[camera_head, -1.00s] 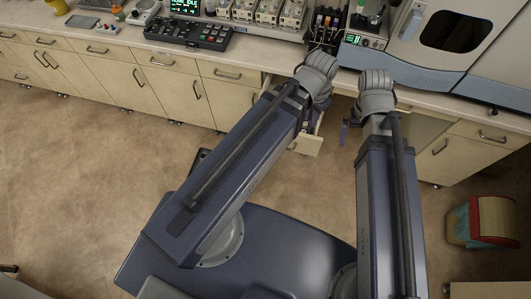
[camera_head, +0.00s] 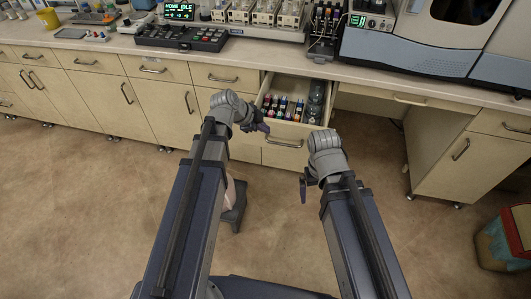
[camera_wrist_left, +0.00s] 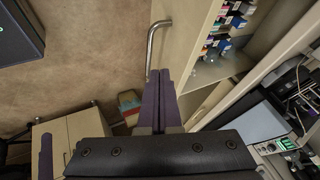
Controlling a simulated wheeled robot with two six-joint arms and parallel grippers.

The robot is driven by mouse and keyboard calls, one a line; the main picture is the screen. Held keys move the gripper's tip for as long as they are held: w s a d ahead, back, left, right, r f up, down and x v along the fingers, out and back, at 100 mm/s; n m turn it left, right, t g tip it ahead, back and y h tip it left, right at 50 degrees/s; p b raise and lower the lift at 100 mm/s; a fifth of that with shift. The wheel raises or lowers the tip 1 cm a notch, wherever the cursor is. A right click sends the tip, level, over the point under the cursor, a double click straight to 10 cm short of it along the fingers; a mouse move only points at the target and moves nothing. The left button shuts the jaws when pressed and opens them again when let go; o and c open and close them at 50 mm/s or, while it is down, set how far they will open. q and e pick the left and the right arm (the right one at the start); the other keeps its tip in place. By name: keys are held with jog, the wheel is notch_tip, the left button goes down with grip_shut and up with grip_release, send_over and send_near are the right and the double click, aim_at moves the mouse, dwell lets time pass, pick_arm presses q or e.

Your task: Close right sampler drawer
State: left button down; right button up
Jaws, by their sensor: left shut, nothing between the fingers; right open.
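The pulled-out drawer (camera_head: 278,131) stands open under the counter, with several small bottles (camera_head: 285,106) inside. Its metal handle (camera_head: 284,142) is on the front panel. My left gripper (camera_head: 264,127) is shut and empty near the left part of the drawer front; I cannot tell whether it touches. In the left wrist view, its purple fingers (camera_wrist_left: 162,98) are together below the drawer handle (camera_wrist_left: 152,45), with the drawer front (camera_wrist_left: 186,38) alongside. My right gripper (camera_head: 303,186) is open, in front of and below the drawer, apart from it; its fingers are partly hidden by its wrist.
The counter (camera_head: 345,73) carries a control panel (camera_head: 181,38), a rack of dark bottles (camera_head: 325,25) and a large instrument (camera_head: 415,42). A knee space opens right of the drawer. A bin (camera_head: 507,240) stands on the floor at far right. Floor before the cabinets is mostly clear.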

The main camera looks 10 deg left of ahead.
aim_at(279, 136)
pick_arm(q)
jog(key=b+x, duration=0.2)
jog(key=x, duration=0.1)
jog(key=b+x, duration=0.3)
jog(key=x, duration=0.1)
jog(key=a+b+x, duration=0.1)
jog(key=b+x, duration=0.2)
jog(key=shift+w+f, duration=0.15)
jog(key=shift+f, duration=0.25)
pick_arm(e)
notch_tip(279, 136, down, 9)
jog(key=shift+s+a, duration=0.15)
jog(key=shift+s, duration=0.05)
pick_arm(q)
jog(key=shift+w+r, duration=0.1)
jog(key=shift+w, duration=0.4)
jog(key=w, duration=2.6)
jog(key=shift+w+d, duration=0.4)
jog(key=shift+s+r, duration=0.1)
pick_arm(e)
jog(key=shift+r, duration=0.15)
